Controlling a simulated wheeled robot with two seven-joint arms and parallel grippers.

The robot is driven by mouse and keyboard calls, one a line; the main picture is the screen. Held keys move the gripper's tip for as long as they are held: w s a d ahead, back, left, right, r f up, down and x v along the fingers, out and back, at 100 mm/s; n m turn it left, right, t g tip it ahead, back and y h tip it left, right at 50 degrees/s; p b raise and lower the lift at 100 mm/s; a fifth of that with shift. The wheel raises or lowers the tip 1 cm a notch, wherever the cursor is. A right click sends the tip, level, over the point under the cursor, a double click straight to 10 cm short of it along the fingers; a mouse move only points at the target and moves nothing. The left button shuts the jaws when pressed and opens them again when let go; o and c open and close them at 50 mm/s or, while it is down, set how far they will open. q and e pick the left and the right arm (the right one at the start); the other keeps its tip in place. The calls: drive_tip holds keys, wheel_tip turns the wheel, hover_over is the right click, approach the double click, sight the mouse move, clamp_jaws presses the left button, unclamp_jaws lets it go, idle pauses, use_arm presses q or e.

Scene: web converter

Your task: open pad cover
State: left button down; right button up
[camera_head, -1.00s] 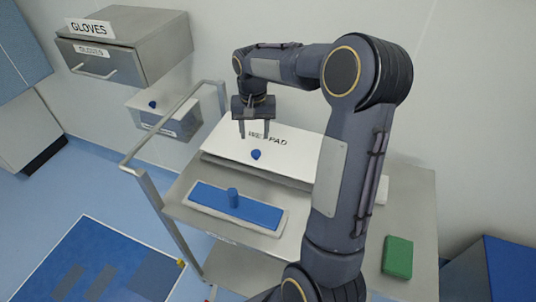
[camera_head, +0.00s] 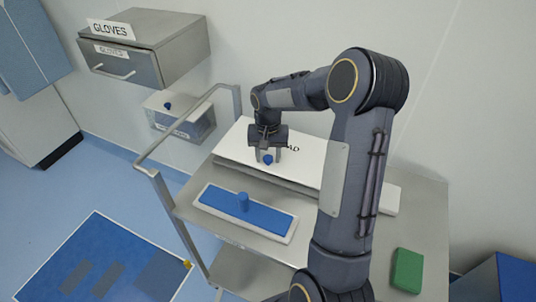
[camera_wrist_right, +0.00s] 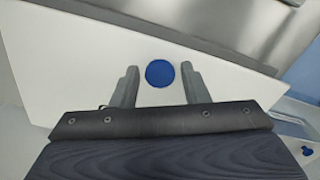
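The pad cover (camera_head: 312,172) is a white flat lid with black lettering, lying closed on the cart. A blue knob (camera_head: 267,160) stands near its front edge. My right gripper (camera_head: 267,157) is low over the cover, with its fingers on either side of the knob. In the right wrist view the gripper (camera_wrist_right: 158,88) is open, and the round blue knob (camera_wrist_right: 159,74) lies between and slightly beyond the fingertips, with gaps on both sides. My arm hides part of the cover's right side and lettering. My left gripper is not in view.
A GLOVES drawer box (camera_head: 150,48) and a small clear box (camera_head: 180,115) are on the wall at left.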

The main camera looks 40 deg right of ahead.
clamp_jaws()
